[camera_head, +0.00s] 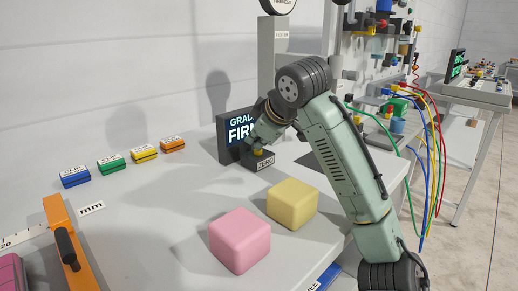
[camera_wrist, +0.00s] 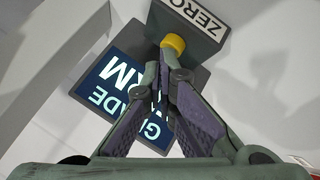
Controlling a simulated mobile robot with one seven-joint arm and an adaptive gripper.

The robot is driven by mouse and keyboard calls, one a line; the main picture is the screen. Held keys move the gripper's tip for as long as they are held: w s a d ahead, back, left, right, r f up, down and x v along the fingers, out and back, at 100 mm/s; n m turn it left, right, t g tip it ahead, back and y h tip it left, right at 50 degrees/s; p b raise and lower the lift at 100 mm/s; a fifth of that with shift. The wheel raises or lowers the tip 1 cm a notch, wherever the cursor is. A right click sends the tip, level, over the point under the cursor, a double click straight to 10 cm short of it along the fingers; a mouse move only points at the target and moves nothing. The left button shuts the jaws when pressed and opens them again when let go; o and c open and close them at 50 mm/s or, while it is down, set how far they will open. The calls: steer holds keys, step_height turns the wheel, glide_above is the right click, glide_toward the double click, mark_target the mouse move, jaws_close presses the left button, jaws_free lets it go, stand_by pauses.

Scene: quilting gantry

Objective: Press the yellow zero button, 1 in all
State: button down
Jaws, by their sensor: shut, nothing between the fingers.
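The yellow zero button (camera_wrist: 173,42) sits on a dark box with a white ZERO label (camera_wrist: 203,17) in the wrist view.
A dark display (camera_head: 233,137) reading GRADE FIRM stands just behind the button box. A pink block (camera_head: 240,240) and a yellow block (camera_head: 292,203) lie in front. Several coloured blocks line the table's left, and a grey post (camera_head: 267,60) rises behind.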

steer(key=shift+a+f, duration=0.3)
steer(key=shift+f, duration=0.3)
steer(key=shift+w+a+r+p, duration=0.1)
steer(key=shift+w+r+p, duration=0.15)
steer(key=shift+r+p, duration=0.5)
steer(key=r+p, duration=0.2)
steer(key=a+r+p, duration=0.1)
steer(key=p, duration=0.1)
steer(key=shift+w+r, duration=0.3)
steer(key=shift+r, duration=0.05)
steer(key=shift+d+r+p, duration=0.15)
steer(key=shift+r+p, duration=0.35)
steer(key=shift+r, duration=0.1)
steer(key=shift+d, duration=0.2)
steer(key=shift+s+d, duration=0.1)
